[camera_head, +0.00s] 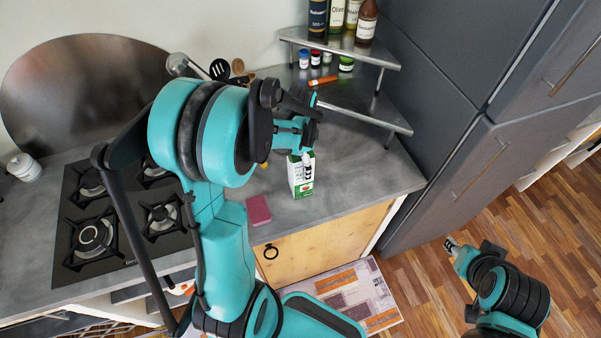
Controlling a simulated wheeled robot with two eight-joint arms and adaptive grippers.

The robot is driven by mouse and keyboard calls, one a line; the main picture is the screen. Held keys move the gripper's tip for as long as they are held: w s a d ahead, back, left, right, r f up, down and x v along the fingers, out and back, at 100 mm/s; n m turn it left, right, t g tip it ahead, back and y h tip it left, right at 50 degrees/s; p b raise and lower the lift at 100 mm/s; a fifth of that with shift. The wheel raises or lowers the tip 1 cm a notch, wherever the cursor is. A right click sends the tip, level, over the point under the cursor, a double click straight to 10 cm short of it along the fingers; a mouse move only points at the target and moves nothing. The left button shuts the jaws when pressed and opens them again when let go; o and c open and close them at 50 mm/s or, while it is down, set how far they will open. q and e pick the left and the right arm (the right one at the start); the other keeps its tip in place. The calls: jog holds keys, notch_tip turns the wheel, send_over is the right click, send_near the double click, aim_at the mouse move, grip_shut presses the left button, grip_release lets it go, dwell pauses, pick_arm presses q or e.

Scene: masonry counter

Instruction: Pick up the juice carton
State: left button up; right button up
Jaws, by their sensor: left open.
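The juice carton (303,181), white and green with a small red picture, stands upright on the grey counter near its front edge. My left gripper (309,134) is open just above and behind the carton's top in the picture. Its fingers are dark and partly hidden by its own wrist, so I cannot tell whether they touch the carton. My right gripper (451,244) is low at the right, over the wooden floor, well away from the counter. It is small in the picture and its fingers are hard to make out.
A pink sponge (258,210) lies left of the carton at the counter edge. A gas hob (120,215) is on the left. A metal corner shelf (345,50) with bottles and small jars stands behind. Grey cabinets (465,120) close off the right. The counter right of the carton is clear.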

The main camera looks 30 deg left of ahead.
pick_arm(q)
grip_shut()
jog(key=shift+r, duration=0.15)
